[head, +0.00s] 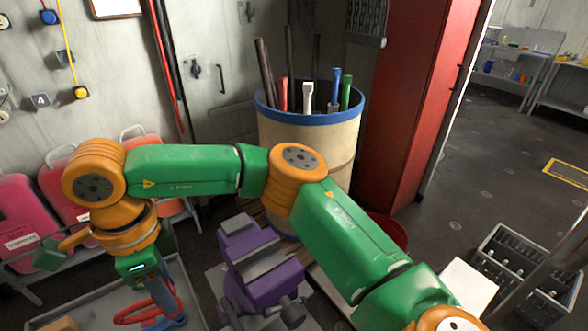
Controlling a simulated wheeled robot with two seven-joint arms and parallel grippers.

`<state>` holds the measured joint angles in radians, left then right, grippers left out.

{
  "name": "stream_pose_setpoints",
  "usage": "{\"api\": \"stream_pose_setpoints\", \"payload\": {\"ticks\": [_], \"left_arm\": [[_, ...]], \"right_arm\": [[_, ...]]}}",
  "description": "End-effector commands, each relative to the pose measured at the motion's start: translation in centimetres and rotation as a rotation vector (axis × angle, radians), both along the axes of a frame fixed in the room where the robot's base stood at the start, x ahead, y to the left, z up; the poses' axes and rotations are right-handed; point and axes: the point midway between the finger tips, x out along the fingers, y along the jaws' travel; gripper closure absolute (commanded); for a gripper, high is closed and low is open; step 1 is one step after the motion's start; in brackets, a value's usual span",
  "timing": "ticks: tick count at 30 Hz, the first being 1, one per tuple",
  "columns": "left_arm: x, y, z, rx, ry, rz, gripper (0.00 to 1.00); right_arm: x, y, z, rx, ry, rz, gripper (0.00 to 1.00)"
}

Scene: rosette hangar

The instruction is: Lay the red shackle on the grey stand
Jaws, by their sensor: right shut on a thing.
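My right gripper (168,300) is at the lower left, at the end of the green and orange arm that crosses the picture. It points down and is shut on the red shackle (130,314), a curved red piece beside its blue fingers. The shackle appears over a grey, rimmed surface (92,298). I cannot tell whether it touches that surface, or whether this is the grey stand. The picture's lower edge cuts off part of the area. My left gripper is not in view.
A purple vice (262,268) stands right of the gripper. Behind it is a beige drum (305,135) with a blue rim, holding tools. Pink and red cans (20,215) stand at the left wall. A grey crate (505,240) is at the right, with open floor beyond.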

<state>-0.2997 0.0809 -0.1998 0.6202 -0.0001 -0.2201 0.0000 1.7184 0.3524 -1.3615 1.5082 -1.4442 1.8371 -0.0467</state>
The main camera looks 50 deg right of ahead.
Motion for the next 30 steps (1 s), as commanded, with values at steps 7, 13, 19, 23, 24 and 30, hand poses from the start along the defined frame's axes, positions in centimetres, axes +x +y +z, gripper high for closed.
{"api": "stream_pose_setpoints", "payload": {"ticks": [7, 13, 19, 23, 24, 30], "left_arm": [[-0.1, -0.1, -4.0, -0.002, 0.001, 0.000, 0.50], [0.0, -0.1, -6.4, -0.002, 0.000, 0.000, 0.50], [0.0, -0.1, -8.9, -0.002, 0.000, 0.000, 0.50], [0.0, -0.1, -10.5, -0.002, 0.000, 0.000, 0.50], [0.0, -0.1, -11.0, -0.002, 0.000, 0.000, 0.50], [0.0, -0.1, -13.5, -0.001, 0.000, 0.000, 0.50]], "right_arm": [[0.0, 0.0, -4.3, 0.000, 0.000, 0.001, 1.00], [0.0, 0.0, -7.1, 0.001, 0.000, 0.001, 1.00], [0.0, 0.0, -9.9, 0.001, 0.000, 0.001, 1.00], [0.0, 0.0, -11.7, 0.001, 0.000, 0.001, 1.00], [0.0, 0.0, -12.3, 0.001, 0.000, 0.000, 1.00], [0.0, 0.0, -15.1, 0.001, 0.000, 0.000, 1.00]]}}
